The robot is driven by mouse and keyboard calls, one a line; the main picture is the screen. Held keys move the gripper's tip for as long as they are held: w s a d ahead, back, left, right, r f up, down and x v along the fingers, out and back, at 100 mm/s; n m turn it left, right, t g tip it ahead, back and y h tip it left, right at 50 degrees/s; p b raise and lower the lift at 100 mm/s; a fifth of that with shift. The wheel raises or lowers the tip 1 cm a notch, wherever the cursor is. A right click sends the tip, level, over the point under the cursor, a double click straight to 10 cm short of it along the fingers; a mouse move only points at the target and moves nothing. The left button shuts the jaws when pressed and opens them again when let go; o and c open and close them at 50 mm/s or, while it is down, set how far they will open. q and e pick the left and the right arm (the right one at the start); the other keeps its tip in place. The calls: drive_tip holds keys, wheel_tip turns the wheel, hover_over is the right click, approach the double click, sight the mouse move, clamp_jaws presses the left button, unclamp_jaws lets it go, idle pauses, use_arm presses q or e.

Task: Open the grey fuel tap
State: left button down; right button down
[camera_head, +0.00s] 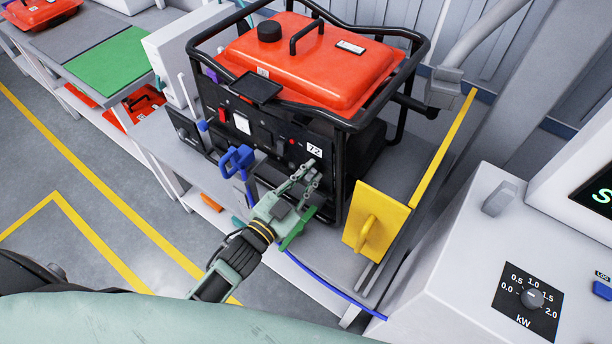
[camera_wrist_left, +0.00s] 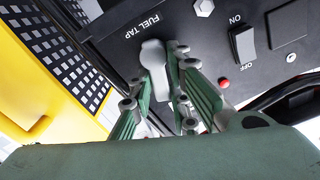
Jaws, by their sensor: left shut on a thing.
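The generator (camera_head: 300,70) has an orange tank and a black frame, and its dark control panel faces my left arm. My left gripper (camera_head: 309,172) is at the panel's right side, below the "72" label. In the wrist view the grey fuel tap (camera_wrist_left: 153,54) sits beside the "FUEL TAP" lettering, its rounded end upward in the picture. The green-padded fingers of my left gripper (camera_wrist_left: 158,88) stand on both sides of the tap's lever and are shut on it. The fingers hide part of the lever. In the head view the tap cannot be made out. My right gripper is not in view.
An ON/OFF switch (camera_wrist_left: 243,43) and a red button (camera_wrist_left: 224,83) are near the tap. A yellow plate with a handle (camera_head: 378,226) stands right of the generator. A blue clamp-like part (camera_head: 237,160) is at the left of the panel. A kW dial box (camera_head: 530,298) is at lower right.

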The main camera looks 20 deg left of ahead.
use_arm(q)
drive_tip(key=shift+s+d+f+m, duration=0.2)
drive_tip(key=shift+d+f+m, duration=0.1)
drive_tip(key=shift+m, duration=0.7)
drive_tip(key=shift+s+d+f+m, duration=0.2)
drive_tip(key=shift+d+f+m, duration=0.1)
drive_tip(key=shift+m, duration=0.7)
idle(2.0)
drive_tip(key=c, duration=1.9)
unclamp_jaws()
drive_tip(key=shift+o, duration=0.9)
drive_tip(key=shift+d+r, duration=0.1)
drive_tip(key=shift+w+r, duration=0.1)
drive_tip(key=v, duration=1.2)
